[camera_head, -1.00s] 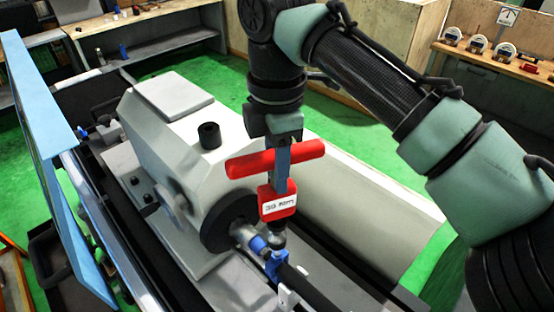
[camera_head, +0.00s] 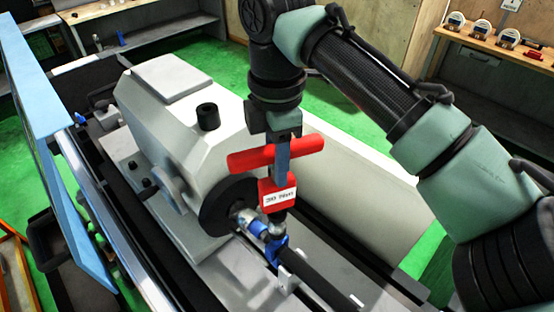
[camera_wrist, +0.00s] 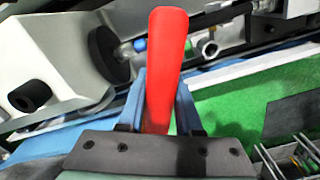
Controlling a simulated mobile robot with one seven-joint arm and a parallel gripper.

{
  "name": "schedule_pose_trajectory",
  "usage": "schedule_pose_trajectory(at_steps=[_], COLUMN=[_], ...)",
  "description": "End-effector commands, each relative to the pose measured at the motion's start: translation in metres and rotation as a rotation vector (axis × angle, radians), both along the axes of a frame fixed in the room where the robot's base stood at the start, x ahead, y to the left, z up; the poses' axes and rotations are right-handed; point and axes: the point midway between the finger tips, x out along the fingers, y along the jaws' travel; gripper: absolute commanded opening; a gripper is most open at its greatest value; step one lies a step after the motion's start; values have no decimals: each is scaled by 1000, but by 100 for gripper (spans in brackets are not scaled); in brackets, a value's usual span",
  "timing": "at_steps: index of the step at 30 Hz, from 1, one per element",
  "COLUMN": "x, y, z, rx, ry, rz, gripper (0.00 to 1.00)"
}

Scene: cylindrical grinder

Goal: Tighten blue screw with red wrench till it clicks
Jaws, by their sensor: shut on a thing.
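The red T-handled wrench (camera_head: 277,192), with a white label that seems to read 30 Nm, stands nearly upright in the head view. My gripper (camera_head: 282,160) is shut on its red crossbar, which also shows between the fingers in the wrist view (camera_wrist: 168,60). The wrench's dark lower end is at a blue clamp-like part (camera_head: 275,250) on the workpiece shaft, beside the spindle. A smaller blue piece (camera_head: 257,228) is just left of it. I cannot make out the blue screw separately, nor whether the wrench end is seated on it.
The grey grinder housing (camera_head: 165,110) with a black knob (camera_head: 208,116) stands left of the wrench. A dark spindle disc (camera_head: 228,205) is close to the wrench's lower end. A light blue panel (camera_head: 55,150) edges the left. A bench with gauges (camera_head: 480,42) is at upper right.

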Motion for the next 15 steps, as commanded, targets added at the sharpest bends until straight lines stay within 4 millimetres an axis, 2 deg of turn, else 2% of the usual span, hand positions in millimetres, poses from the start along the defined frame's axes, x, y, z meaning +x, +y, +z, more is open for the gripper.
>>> schedule_pose_trajectory(at_steps=[15], x=[0], y=[0], z=[-11], rx=[2], ry=[-2], rz=[1], gripper=[0])
